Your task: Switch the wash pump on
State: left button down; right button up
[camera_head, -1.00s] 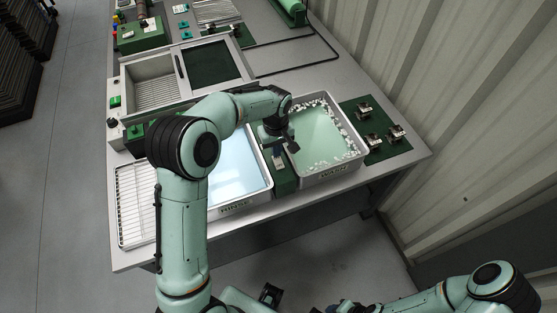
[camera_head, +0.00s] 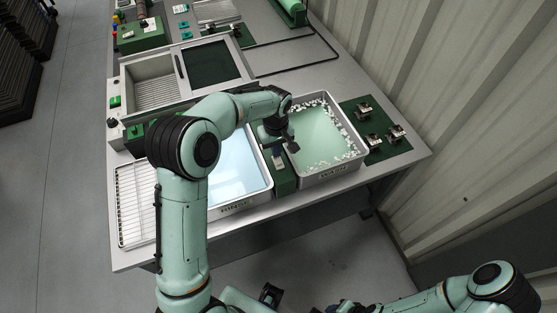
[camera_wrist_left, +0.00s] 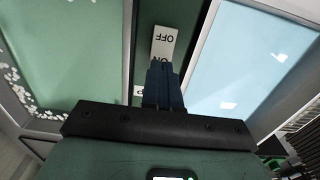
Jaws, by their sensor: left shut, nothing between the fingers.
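The wash pump switch appears to be on the narrow green panel (camera_head: 285,182) between the two basins. In the left wrist view a pale plate (camera_wrist_left: 164,42) marked OFF and ON lies on this panel. My left gripper (camera_wrist_left: 163,72) is shut and empty, its dark fingertips over the ON end of the plate. They hide what lies there, and I cannot tell whether they touch it. In the head view the left gripper (camera_head: 291,145) is above the panel's far part. My right arm (camera_head: 430,300) is low at the bottom right; its fingers are not clear.
A basin of pale green liquid with white foam (camera_head: 357,157) stands right of the panel, and a pale blue basin (camera_head: 264,192) stands left. A wire rack (camera_head: 128,205) is at the bench's left end. Small metal fixtures sit on a green mat (camera_head: 402,147).

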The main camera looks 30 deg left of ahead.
pick_arm(q)
jog(key=shift+f+b, duration=0.45)
jog(key=shift+f, duration=0.55)
pick_arm(e)
jog(key=shift+s+f, duration=0.3)
jog(key=shift+f, duration=0.25)
pick_arm(q)
jog(key=shift+r+p, duration=1.8)
jog(key=shift+r, duration=1.8)
jog(key=shift+f, duration=0.1)
pick_arm(e)
jog(key=w+r, duration=0.2)
jog(key=r, duration=0.1)
jog(key=w+r, duration=0.1)
jog(key=shift+r, duration=0.2)
jog(key=shift+s, duration=0.1)
pick_arm(q)
jog(key=shift+s, duration=0.1)
pick_arm(e)
jog(key=shift+s, duration=0.1)
